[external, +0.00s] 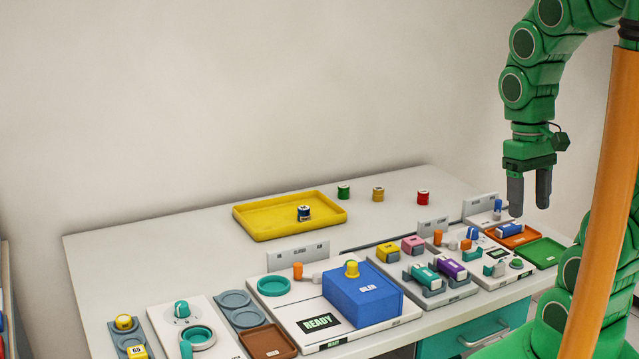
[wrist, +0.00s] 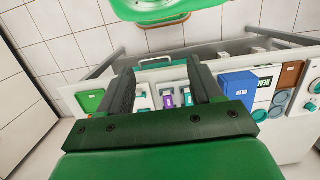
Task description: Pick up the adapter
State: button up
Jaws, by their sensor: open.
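No item carries a readable adapter label, so I cannot tell which one is the adapter. Small capped cylinders stand on the worktop: green (external: 344,191), yellow (external: 378,194) and red (external: 423,197), and a blue one (external: 304,213) stands in the yellow tray (external: 262,233). A purple block (external: 451,269) and a teal block (external: 426,276) sit in grey holders at the front; the purple block also shows between my fingers in the wrist view (wrist: 168,101). My gripper (external: 529,203) is open and empty, pointing down above the right end of the bench.
A blue box (external: 363,293) with a yellow knob stands on a white station marked READY. An orange tray (external: 515,238) and a green tray (external: 540,252) lie at the right end. Upright grey panels stand behind the stations. The back left worktop is clear.

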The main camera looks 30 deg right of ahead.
jog(key=w+n+t+y, duration=0.35)
jog(key=w+n, duration=0.25)
jog(key=w, duration=3.1)
jog(key=n+t, duration=0.2)
send_over(425, 192)
jog(key=s+d, duration=0.2)
notch_tip(425, 192, down, 19)
jog(key=shift+h, duration=0.35)
jog(key=shift+x, duration=3.95)
jog(key=shift+s+a, duration=0.1)
jog(key=shift+s, duration=0.1)
